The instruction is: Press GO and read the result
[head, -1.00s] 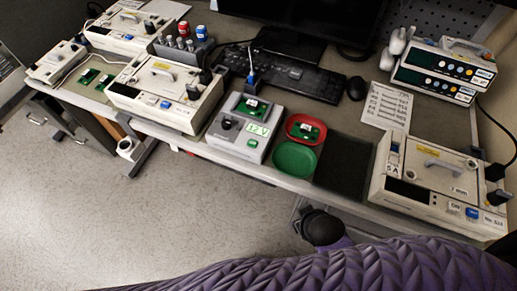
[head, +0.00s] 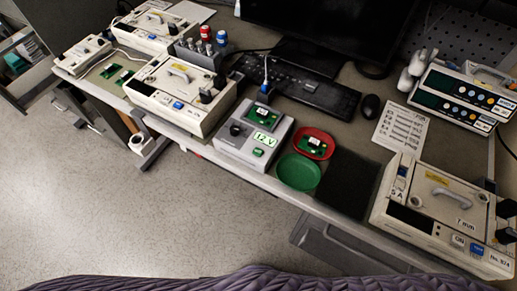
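The grey tester (head: 254,136) stands at the front of the bench. Neither of my grippers is in the head view.
A red dish (head: 327,137) holding a board and an empty green dish (head: 298,172) are right of the tester. Pump units flank it at left (head: 172,100) and right (head: 436,205). Keyboard (head: 305,90), mouse (head: 370,106) and monitor are behind. A dark mat (head: 346,187) lies clear.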

